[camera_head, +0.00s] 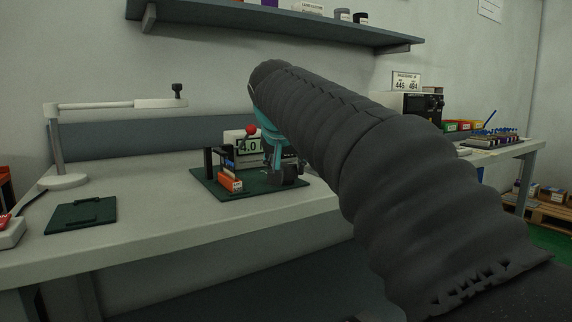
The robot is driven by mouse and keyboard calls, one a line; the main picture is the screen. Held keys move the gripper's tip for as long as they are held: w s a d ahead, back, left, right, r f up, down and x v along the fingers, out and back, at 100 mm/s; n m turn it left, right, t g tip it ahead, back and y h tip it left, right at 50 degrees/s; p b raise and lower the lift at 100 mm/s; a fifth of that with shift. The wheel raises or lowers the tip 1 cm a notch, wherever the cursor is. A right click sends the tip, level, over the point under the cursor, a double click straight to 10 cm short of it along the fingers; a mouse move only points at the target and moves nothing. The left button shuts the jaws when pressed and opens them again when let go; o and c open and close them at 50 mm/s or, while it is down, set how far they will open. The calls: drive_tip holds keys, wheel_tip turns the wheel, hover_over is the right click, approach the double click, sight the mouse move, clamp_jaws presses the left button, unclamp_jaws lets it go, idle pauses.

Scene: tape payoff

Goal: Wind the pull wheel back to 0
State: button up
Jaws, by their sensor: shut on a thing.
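The tape payoff rig stands on a dark green mat (208,183) on the bench. Its small display (249,147) reads 4.0. An orange box (230,183) sits at the rig's front, and a red ball (251,130) shows above the display. My gripper (284,176) reaches down at the right side of the rig, below a teal wrist part. It is shut on a dark part there, which looks like the pull wheel. The wheel's outline and the grip are mostly hidden by my fingers and too small to see clearly.
My dark sleeved arm covers the right middle of the view. A white lamp (60,181) and a dark green plate (81,215) stand on the bench at left, with clear bench (150,220) between plate and mat. A shelf (270,20) hangs above.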

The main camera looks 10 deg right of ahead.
drive_tip(key=n+y+p, duration=0.1)
drive_tip(key=n, duration=0.1)
drive_tip(key=n+y, duration=0.2)
drive_tip(key=shift+d+r+n+y+p, duration=0.1)
drive_tip(key=shift+d+n+y+p, duration=0.05)
drive_tip(key=shift+n+y+p, duration=0.2)
drive_tip(key=n+y+p, duration=0.1)
drive_tip(key=n+y, duration=0.3)
drive_tip(key=n, duration=0.1)
drive_tip(key=shift+w+g, duration=0.1)
drive_tip(key=shift+g, duration=0.3)
drive_tip(key=n+g+y+p, duration=0.1)
drive_tip(key=n+g, duration=0.1)
drive_tip(key=n, duration=0.1)
drive_tip(key=n+g+y+p, duration=0.1)
drive_tip(key=n+y+p, duration=0.1)
drive_tip(key=n, duration=0.1)
drive_tip(key=shift+n+g, duration=0.25)
drive_tip(key=shift+g, duration=0.15)
drive_tip(key=shift+n+g+y+p, duration=0.55)
drive_tip(key=shift+n+g+p, duration=0.7)
drive_tip(key=shift+n, duration=0.55)
drive_tip(key=shift+f, duration=0.2)
drive_tip(key=o, duration=1.2)
drive_tip(key=shift+c, duration=0.2)
drive_tip(key=shift+r, duration=0.15)
